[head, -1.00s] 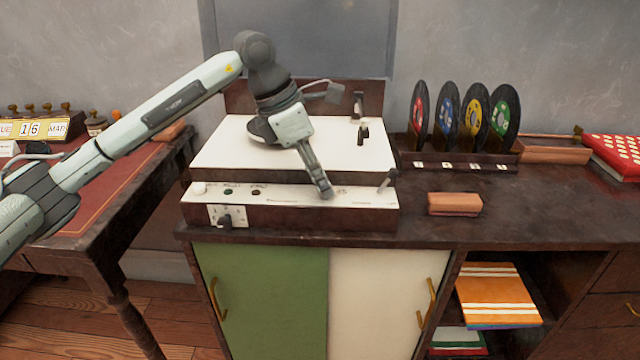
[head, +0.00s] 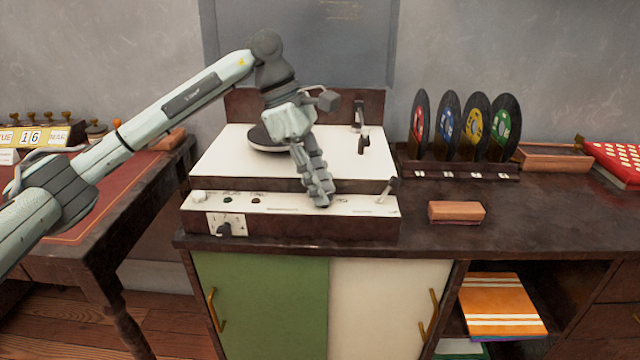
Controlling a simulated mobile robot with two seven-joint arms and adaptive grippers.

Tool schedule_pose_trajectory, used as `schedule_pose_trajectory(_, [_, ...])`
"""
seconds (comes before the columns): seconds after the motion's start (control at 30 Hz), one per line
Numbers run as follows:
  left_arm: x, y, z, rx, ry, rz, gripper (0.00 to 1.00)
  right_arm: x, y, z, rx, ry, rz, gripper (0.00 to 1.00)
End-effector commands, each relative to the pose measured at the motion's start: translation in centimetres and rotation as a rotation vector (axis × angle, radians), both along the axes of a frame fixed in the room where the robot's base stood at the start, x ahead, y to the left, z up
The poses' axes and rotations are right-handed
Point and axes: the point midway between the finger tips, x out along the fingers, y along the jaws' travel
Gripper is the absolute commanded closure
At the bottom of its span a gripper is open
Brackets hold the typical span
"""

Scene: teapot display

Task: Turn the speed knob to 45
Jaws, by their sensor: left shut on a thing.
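The record player (head: 230,160) stands on the cabinet with a white top deck and a dark turntable platter (head: 262,138). Its front panel (head: 290,207) has a white knob at the left, small dark buttons and printed marks. My left gripper (head: 321,198) points down at the right half of this panel. Its fingers are shut on the speed knob, which they hide, so its pointer and setting cannot be read. My right gripper is not in view.
A lever (head: 387,189) stands right of my left gripper. A black knob (head: 224,229) sits on a white plate on the player's front. A brown block (head: 456,211) lies on the counter before a rack of coloured records (head: 447,125). The counter at right is mostly clear.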

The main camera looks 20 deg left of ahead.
Motion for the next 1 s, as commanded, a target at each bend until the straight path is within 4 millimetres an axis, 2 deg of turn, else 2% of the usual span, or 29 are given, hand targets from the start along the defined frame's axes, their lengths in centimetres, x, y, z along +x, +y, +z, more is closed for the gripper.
schedule_pose_trajectory(0.37, [0.04,0.02,0.06,0.000,-0.002,-0.006,1.00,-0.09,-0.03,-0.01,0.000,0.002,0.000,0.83])
schedule_pose_trajectory(0.4, [0.04,0.01,0.06,0.000,-0.002,-0.006,0.76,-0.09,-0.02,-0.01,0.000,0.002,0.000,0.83])
schedule_pose_trajectory(0.57, [0.03,0.02,0.05,0.000,-0.002,-0.006,0.56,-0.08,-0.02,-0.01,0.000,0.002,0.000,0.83])
schedule_pose_trajectory(1.0, [0.02,0.02,-0.01,0.001,-0.001,-0.005,0.56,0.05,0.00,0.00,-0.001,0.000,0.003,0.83])
